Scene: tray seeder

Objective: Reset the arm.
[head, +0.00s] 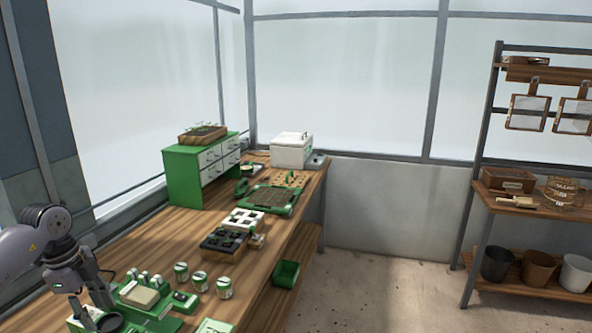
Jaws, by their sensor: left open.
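My left arm comes in from the lower left, over the near end of the wooden bench (140,248). My left gripper (108,315) points down near the bottom edge, beside a green seeder unit (150,305) with a pale block on it. The gripper is open; its fingertips are small and partly lost among dark parts there, and I cannot tell whether they touch anything. No held object shows. My right arm and gripper are out of view.
Several small white-and-green cans (224,288) stand right of the seeder unit. A black cell tray (226,240), a soil-filled green tray (268,199), green drawers (203,170) and a white box (292,152) stand farther back. A rack (484,205) stands at right; the floor (375,290) between is clear.

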